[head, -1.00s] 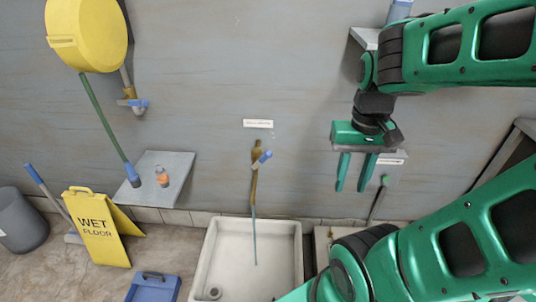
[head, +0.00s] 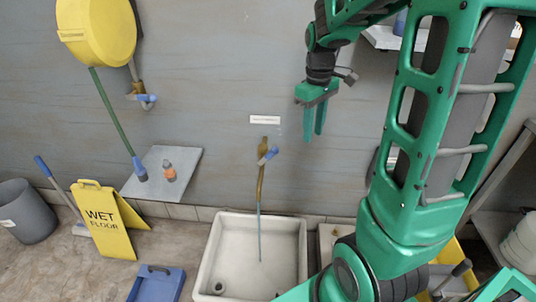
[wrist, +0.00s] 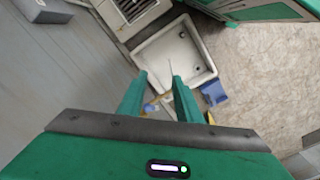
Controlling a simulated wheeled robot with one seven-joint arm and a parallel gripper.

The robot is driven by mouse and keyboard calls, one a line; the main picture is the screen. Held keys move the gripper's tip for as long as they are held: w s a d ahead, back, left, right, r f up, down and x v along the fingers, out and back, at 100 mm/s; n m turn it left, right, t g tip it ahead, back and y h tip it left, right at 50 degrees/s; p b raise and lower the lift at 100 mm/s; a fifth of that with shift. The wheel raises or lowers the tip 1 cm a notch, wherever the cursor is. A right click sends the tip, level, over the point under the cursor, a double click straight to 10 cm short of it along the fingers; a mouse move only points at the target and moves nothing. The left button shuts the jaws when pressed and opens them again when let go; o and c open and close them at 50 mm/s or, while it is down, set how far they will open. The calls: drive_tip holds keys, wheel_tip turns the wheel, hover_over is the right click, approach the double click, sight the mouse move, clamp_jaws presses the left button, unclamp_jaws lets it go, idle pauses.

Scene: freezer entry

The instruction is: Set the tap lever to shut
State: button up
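The brass tap (head: 264,180) is on the wall above the white sink (head: 303,250), with a small label (head: 265,119) over it. Its blue lever (head: 271,153) sticks out to the right and slants upward. A thin bluish line, which looks like running water, drops from the tap into the sink. My gripper (head: 314,122) is open and empty, pointing down, above and to the right of the lever in the head view. In the wrist view, the blue lever (wrist: 151,107) shows between the spread fingers of my gripper (wrist: 158,90), beyond them and not held.
A second tap with a blue handle (head: 148,98) is below the yellow hose reel (head: 97,30). A wall shelf (head: 185,158) holds a small orange-topped bottle (head: 170,172). A yellow wet floor sign (head: 103,220), a grey bin (head: 28,212) and a blue dustpan (head: 157,284) are on the floor.

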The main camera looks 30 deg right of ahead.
drive_tip(key=w+f+n, duration=0.4)
drive_tip(key=w, duration=0.5)
drive_tip(key=n, duration=0.4)
hover_over(270, 151)
drive_tip(key=f, duration=0.6)
drive_tip(key=shift+s+d+f, duration=0.1)
drive_tip(key=shift+d, duration=0.15)
wheel_tip(270, 151, down, 11)
drive_tip(key=shift+r, duration=0.1)
clamp_jaws()
drive_tip(key=shift+a, duration=0.25)
drive_tip(key=shift+d, duration=0.15)
drive_tip(key=shift+y, duration=0.3)
